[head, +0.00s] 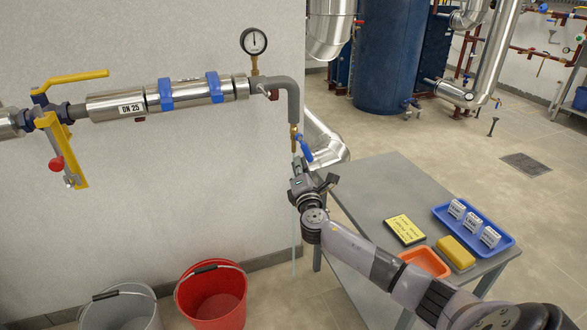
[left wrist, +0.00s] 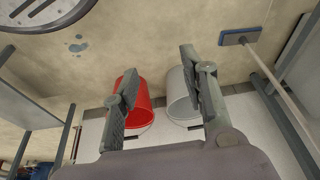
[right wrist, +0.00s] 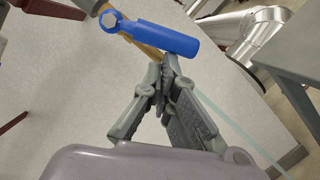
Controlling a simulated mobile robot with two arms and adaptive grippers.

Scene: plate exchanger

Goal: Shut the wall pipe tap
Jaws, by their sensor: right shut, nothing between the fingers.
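The wall pipe ends in a small brass tap (head: 294,139) with a blue lever (head: 306,148). In the head view the lever slants down to the right. A thin pale stream (head: 294,240) runs down below the tap. In the right wrist view the blue lever (right wrist: 165,37) lies across the brass body, just beyond my fingertips. My right gripper (right wrist: 163,62) is shut and empty, its tips close to the lever; I cannot tell whether they touch. My left gripper (left wrist: 158,68) is open and empty, seen only in its wrist view.
A yellow-lever valve (head: 75,77) and a gauge (head: 253,42) sit on the pipe. A red bucket (head: 212,295) and a grey bucket (head: 122,308) stand by the wall. A grey table (head: 372,180) at the right carries a blue tray (head: 500,240), an orange tray (head: 425,258) and a sponge (head: 455,251).

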